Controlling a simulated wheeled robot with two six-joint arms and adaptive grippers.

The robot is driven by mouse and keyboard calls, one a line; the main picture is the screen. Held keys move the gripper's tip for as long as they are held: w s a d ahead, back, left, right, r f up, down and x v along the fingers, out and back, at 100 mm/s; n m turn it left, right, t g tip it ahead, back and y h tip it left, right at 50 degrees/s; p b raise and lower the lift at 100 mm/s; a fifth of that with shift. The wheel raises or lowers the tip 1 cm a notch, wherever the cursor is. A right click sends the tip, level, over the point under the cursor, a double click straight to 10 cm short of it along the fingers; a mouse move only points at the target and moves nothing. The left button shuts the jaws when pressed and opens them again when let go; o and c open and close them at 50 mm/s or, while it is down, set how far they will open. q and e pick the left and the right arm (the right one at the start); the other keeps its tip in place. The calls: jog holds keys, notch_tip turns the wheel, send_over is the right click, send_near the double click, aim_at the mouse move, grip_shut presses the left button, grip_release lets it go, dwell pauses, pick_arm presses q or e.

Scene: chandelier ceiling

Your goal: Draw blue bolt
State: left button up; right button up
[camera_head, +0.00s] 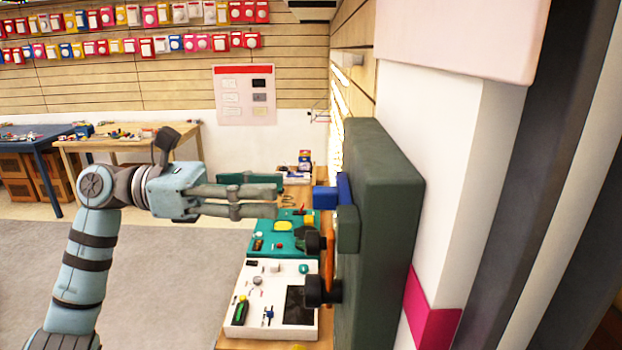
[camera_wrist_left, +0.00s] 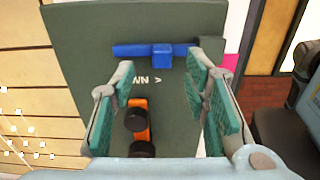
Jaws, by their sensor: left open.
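The blue bolt (camera_head: 327,197) is on the face of an upright dark green panel (camera_head: 385,185), with a blue block-shaped knob standing out from it. My right gripper is not in view.
Below the bolt, an orange part (camera_wrist_left: 139,104) with black round knobs (camera_wrist_left: 136,119) sticks out from the panel. A bench with a white device board (camera_head: 270,268) and a teal board (camera_head: 268,240) lies below my left gripper. A white wall borders the panel at right.

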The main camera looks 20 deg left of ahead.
aim_at(332, 200)
pick_arm(q)
jog(key=x, duration=0.3)
jog(key=p+x, duration=0.1)
jog(key=x, duration=0.3)
jog(key=shift+s+d+r, duration=0.1)
jog(key=shift+s+r, duration=0.05)
jog(key=shift+r, duration=0.05)
jog(key=shift+f, duration=0.1)
jog(key=shift+c, duration=0.8)
grip_shut()
